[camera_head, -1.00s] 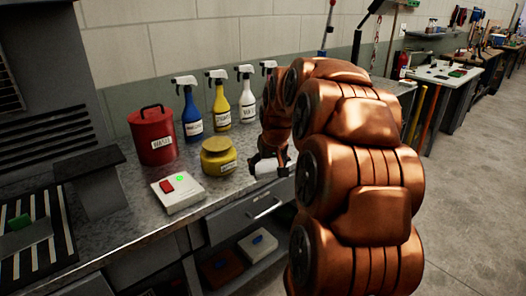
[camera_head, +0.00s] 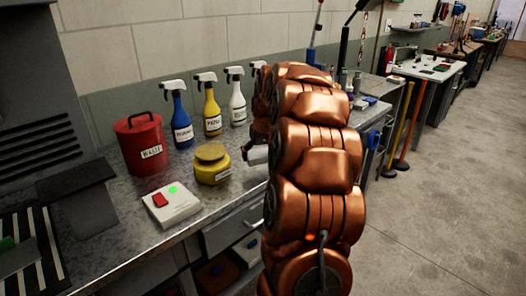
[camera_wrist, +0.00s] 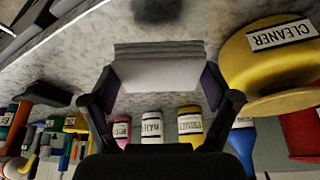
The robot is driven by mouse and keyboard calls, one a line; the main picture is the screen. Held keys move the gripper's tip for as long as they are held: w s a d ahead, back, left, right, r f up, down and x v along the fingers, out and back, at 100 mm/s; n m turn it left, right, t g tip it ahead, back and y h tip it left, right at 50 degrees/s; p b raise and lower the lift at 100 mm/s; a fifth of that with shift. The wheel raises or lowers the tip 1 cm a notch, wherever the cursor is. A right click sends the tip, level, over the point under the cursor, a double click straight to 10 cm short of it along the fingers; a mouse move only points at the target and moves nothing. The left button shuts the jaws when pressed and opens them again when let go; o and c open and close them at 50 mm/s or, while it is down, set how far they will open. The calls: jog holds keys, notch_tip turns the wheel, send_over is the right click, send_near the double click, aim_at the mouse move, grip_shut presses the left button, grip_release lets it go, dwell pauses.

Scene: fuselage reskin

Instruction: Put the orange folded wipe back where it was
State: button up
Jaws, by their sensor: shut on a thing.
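My gripper (camera_wrist: 158,80) is shut on a folded, pale grey-white cloth-like thing (camera_wrist: 158,70), with one finger at each side of it. In the head view my gripper (camera_head: 262,142) is partly hidden behind my arm, right of the yellow cleaner jar (camera_head: 211,165). A bit of the pale thing (camera_head: 256,155) shows below it, apparently just above the bench. I see no orange folded wipe in either view; the held thing looks pale, not orange.
The grey bench (camera_head: 110,232) holds a red waste can (camera_head: 142,146), a switch box (camera_head: 171,204) and several spray bottles (camera_head: 212,110) along the wall. A drawer (camera_head: 232,228) and a shelf with trays lie below.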

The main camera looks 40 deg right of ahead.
aim_at(263, 152)
jog(key=shift+w+d+f+p, duration=0.1)
jog(key=shift+w+d+p, duration=0.1)
jog(key=shift+w+d, duration=0.6)
jog(key=shift+w+d+f+p, duration=0.2)
jog(key=shift+w+d, duration=0.25)
jog(key=shift+d, duration=0.65)
jog(key=shift+w+d+f+p, duration=0.1)
jog(key=shift+w+d+p, duration=0.15)
jog(key=shift+w+d, duration=0.55)
jog(key=shift+s+d, duration=0.1)
jog(key=shift+d, duration=0.15)
jog(key=shift+d, duration=0.1)
jog(key=shift+f+p, duration=0.6)
jog(key=shift+f, duration=1.1)
jog(key=shift+f, duration=0.15)
jog(key=o, duration=0.9)
